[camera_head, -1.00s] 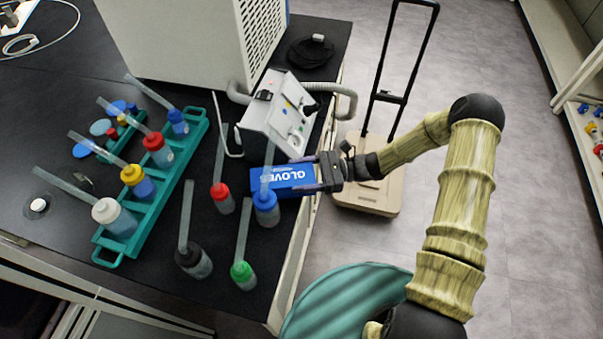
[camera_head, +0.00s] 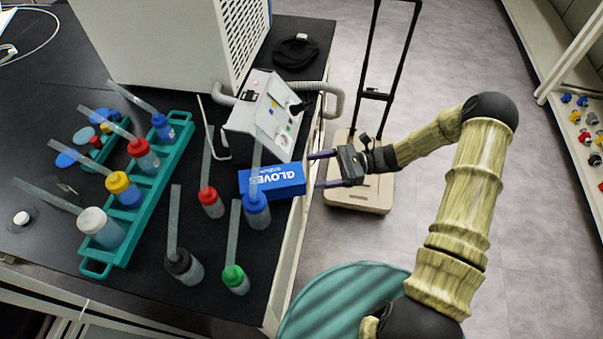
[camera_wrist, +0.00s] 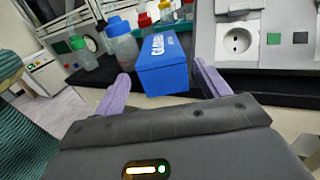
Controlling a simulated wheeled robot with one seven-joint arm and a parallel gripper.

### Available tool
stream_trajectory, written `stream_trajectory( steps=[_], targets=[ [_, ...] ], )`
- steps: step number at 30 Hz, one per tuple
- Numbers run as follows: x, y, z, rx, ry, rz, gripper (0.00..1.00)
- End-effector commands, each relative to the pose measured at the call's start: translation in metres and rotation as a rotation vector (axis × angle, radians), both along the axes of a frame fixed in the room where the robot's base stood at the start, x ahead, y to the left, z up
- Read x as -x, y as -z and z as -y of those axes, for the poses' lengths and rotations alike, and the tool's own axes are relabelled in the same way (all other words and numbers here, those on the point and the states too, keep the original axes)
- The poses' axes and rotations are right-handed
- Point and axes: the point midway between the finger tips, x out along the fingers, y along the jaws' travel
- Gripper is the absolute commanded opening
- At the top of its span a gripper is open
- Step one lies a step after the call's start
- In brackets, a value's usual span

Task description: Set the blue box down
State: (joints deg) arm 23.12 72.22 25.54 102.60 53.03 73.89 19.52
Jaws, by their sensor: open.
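The blue box (camera_head: 285,180), marked GLOVES, rests on the black bench top near its right edge. In the wrist view the blue box (camera_wrist: 163,68) shows ahead, between and beyond the two purple fingers (camera_wrist: 162,85). The far end of the box is partly hidden by the blue-capped bottle's tube.
Red-capped (camera_head: 211,202), green-capped (camera_head: 235,279) and black-capped (camera_head: 183,266) bottles stand left of the box. A teal rack (camera_head: 172,170) holds several more bottles. A beige trolley (camera_head: 345,205) stands on the floor beyond the bench edge. Open floor lies to the right.

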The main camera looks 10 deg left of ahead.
Motion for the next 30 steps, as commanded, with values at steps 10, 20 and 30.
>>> stream_trajectory(
  steps=[10,20,30],
  targets=[
    [-0.012,0.0,0.036,0.0,-0.003,-0.001,0.74],
    [-0.011,0.0,0.036,0.0,-0.003,-0.001,0.74],
    [-0.011,0.0,0.036,0.003,-0.005,0.001,0.74]
  ],
)
